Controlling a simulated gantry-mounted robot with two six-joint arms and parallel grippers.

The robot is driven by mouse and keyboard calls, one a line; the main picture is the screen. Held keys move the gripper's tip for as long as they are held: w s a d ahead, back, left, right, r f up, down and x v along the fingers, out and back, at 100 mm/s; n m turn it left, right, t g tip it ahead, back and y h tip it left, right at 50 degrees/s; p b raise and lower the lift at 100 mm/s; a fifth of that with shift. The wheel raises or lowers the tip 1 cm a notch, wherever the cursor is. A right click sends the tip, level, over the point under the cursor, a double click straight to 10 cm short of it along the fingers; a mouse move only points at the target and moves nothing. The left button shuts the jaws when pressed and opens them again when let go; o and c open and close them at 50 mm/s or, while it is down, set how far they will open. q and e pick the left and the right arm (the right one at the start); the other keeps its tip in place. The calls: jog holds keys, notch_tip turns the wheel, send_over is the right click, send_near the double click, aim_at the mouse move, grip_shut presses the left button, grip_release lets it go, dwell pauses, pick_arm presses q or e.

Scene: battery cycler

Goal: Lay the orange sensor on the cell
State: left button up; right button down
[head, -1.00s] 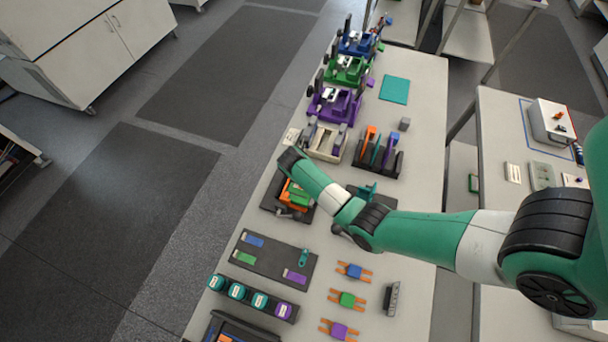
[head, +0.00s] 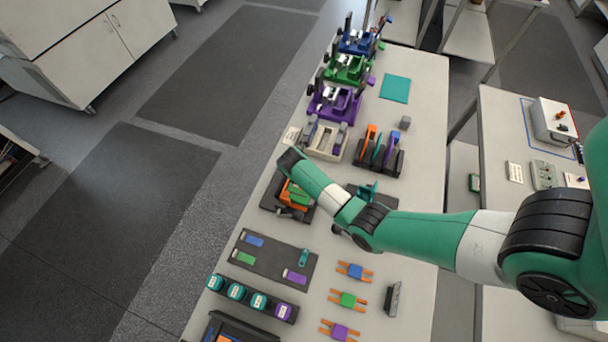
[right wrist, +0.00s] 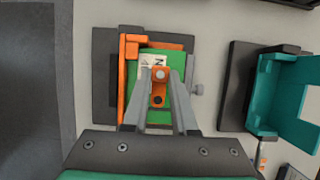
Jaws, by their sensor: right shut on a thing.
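My right gripper (right wrist: 161,80) is shut on the small orange sensor (right wrist: 158,86), which shows between the two grey fingers in the right wrist view. Directly beneath is the green cell (right wrist: 146,62) with a white label, partly covered by the sensor and fingers. The cell sits in an orange fixture (right wrist: 131,48) on a dark base. In the head view the green cell (head: 299,193) shows beside my right wrist, and the gripper there is small and dark. I cannot tell whether the sensor touches the cell. My left gripper is not in view.
A teal fixture (right wrist: 267,136) on a dark base stands close on the right in the right wrist view. In the head view, a beige fixture (head: 324,143) is behind the cell, and a dark tray (head: 262,262) with coloured pieces is in front.

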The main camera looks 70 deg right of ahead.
jog(key=shift+f, duration=0.1)
jog(key=shift+f+b, duration=0.3)
jog(key=shift+f, duration=0.2)
jog(key=shift+f, duration=0.3)
dwell(0.3)
jog(key=c, duration=0.6)
grip_release()
jog(key=p+v, duration=0.3)
jog(key=v, duration=0.8)
jog(key=shift+a+r, duration=0.15)
jog(key=shift+r, duration=0.15)
